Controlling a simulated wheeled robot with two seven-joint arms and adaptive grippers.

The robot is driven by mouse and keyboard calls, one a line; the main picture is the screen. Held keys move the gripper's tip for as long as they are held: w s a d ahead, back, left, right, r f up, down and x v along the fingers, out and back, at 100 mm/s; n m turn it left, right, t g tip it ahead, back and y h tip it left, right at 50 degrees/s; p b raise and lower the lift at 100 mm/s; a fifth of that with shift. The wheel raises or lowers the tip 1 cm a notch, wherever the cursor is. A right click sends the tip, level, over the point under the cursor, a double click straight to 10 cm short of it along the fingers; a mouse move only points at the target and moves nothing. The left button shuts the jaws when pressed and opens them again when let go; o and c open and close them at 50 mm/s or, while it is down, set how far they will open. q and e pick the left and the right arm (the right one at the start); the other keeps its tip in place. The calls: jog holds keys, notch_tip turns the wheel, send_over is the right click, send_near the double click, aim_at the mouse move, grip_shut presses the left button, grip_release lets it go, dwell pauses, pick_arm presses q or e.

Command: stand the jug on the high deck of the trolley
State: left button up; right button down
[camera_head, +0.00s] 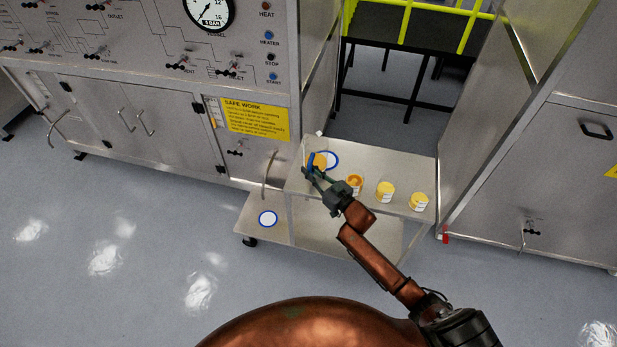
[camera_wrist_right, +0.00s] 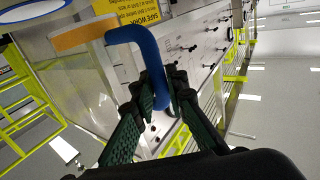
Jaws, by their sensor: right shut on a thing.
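The trolley has a high deck (camera_head: 400,166) on the right and a lower deck (camera_head: 262,233) on the left. My right gripper (camera_head: 313,175) is over the left end of the high deck and is shut on the blue handle of the jug (camera_head: 319,161). In the right wrist view the fingers (camera_wrist_right: 162,100) close around that blue handle (camera_wrist_right: 130,36), and an orange part of the jug (camera_wrist_right: 82,36) shows beside it. Whether the jug touches the deck is unclear. My left gripper is out of view.
Three small tubs with orange or yellow contents (camera_head: 385,191) stand along the high deck, right of the gripper. A steel cabinet (camera_head: 150,120) stands behind left, another panel (camera_head: 545,180) right. Open floor lies in front.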

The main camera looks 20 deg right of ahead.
jog(key=shift+w+f, duration=0.2)
notch_tip(320, 180, down, 3)
jog(key=shift+w+a+f+b, duration=0.1)
jog(key=shift+w+f+b, duration=0.1)
jog(key=shift+b, duration=0.1)
jog(key=shift+s, duration=0.1)
jog(key=c, duration=2.4)
grip_release()
jog(key=shift+f, duration=0.15)
jog(key=o, duration=0.5)
jog(key=shift+c, duration=0.2)
